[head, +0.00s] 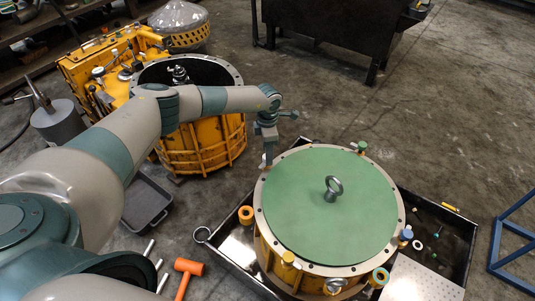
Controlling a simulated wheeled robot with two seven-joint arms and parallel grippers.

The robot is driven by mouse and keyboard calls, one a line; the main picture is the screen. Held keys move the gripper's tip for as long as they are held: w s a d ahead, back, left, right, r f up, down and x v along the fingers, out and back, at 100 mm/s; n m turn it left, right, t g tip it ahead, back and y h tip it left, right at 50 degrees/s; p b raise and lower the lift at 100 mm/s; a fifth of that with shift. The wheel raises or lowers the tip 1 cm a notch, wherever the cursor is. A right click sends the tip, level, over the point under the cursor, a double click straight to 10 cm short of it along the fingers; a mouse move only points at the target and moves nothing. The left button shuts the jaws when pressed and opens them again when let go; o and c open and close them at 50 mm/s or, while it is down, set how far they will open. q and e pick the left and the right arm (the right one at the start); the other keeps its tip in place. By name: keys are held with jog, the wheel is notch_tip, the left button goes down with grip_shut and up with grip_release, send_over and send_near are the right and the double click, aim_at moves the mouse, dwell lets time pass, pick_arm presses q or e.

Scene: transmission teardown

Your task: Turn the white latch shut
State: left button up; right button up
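A round drum with a green lid (325,215) and a pale bolted rim stands in a black tray at the lower middle. A small white piece, which looks like the white latch (263,161), shows at the left back edge of the rim. My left gripper (268,152) points down right at that spot, its fingertips close to or touching the white piece. The fingers partly cover it, and I cannot tell whether they grip it. My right gripper is not in view.
A metal ring (331,188) stands up from the lid. Several small fittings line the rim, including a blue-topped one (406,235). A yellow open housing (205,140) stands behind my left forearm. An orange mallet (187,275) lies left of the black tray (455,262). The right floor is mostly clear.

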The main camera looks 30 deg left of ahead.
pick_arm(q)
jog(key=shift+f, duration=0.5)
jog(key=c, duration=1.1)
jog(key=shift+o, duration=0.2)
